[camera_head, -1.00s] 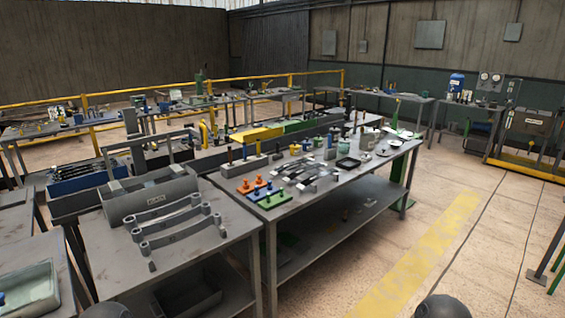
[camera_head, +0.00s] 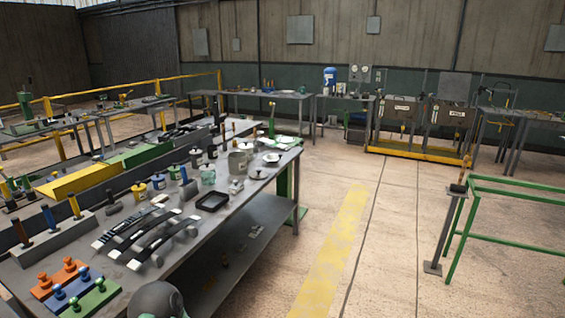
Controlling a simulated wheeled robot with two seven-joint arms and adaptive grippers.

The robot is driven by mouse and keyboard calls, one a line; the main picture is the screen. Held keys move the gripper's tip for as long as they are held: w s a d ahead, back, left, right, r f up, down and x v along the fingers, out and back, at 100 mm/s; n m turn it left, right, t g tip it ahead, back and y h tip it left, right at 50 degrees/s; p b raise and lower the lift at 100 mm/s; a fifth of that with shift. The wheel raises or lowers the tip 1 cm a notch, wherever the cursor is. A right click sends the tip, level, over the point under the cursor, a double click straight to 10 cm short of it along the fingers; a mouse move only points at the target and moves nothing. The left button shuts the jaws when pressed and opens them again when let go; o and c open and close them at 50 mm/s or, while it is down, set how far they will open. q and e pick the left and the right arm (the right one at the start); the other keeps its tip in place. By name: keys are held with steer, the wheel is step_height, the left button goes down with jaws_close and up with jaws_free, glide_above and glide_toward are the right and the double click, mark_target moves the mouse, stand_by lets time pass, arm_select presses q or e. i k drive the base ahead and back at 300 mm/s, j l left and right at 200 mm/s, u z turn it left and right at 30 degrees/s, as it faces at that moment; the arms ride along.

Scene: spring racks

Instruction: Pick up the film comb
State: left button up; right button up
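I cannot make out a film comb for certain; the items on the long grey workbench (camera_head: 255,190) are small in the picture. Dark strips with pale ends (camera_head: 150,240) lie side by side on the near part of the bench. A black square tray (camera_head: 212,201) lies beyond them, with several jars and small parts around it. Neither gripper shows in the head view. A dark rounded part of my own body shows at the bottom edge, in front of the bench.
Orange (camera_head: 57,278), blue (camera_head: 76,287) and green (camera_head: 93,299) peg blocks sit at the bench's near left. A green frame (camera_head: 510,241) and a grey post (camera_head: 447,230) stand at right. The floor with the yellow stripe (camera_head: 335,245) is clear.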

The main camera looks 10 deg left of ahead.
mark_target(111, 198)
steer(key=i+l+u, duration=0.1)
steer(key=i+u, duration=0.2)
steer(key=i, duration=0.2)
steer(key=i+l+u, duration=0.25)
steer(key=i, duration=0.2)
steer(key=i+l+u, duration=0.3)
steer(key=i, duration=0.2)
steer(key=j, duration=0.1)
